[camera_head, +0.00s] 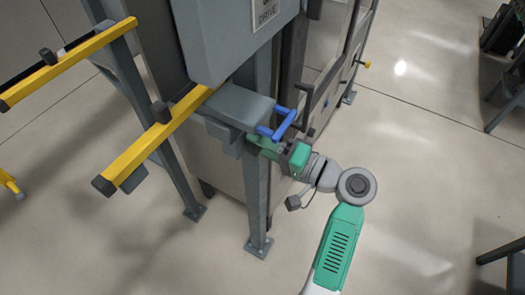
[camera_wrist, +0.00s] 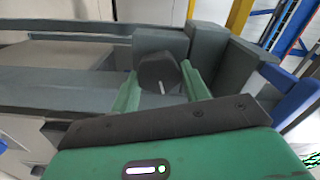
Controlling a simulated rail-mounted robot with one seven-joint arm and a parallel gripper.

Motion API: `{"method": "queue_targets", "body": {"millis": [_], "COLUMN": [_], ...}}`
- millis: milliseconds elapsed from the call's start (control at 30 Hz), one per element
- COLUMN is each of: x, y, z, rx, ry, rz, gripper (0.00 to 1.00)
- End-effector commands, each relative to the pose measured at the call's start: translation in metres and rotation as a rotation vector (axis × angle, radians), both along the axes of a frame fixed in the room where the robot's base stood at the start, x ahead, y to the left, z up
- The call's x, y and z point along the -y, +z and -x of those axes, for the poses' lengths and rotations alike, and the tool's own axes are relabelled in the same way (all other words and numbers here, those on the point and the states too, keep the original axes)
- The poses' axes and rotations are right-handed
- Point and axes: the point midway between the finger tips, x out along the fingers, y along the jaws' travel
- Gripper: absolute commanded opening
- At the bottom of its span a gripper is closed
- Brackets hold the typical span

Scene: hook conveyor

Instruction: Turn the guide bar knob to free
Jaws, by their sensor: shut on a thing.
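In the wrist view a dark faceted knob (camera_wrist: 158,70) with a white pointer line sits against a grey block. The line runs nearly upright in the picture, tilted slightly. The two green fingers of my gripper (camera_wrist: 160,78) are on either side of the knob and shut on it. In the head view my gripper (camera_head: 258,143) reaches in below a grey housing (camera_head: 243,103), beside the machine's leg. The knob is hidden there. I cannot read any marks around the knob.
A blue handle (camera_head: 285,124) sticks out just above my gripper; blue also shows at the right in the wrist view. Yellow bars (camera_head: 150,137) with dark blocks extend to the left. A grey leg (camera_head: 256,200) stands close by. The floor at right is mostly clear.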

Motion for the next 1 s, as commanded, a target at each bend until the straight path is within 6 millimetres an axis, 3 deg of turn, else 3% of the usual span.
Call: {"method": "queue_targets", "body": {"millis": [1000], "x": [-0.0009], "y": [-0.0023], "z": [0.0023], "rx": [0.816], "ry": [-0.001], "rz": [0.487], "gripper": [0.23]}}
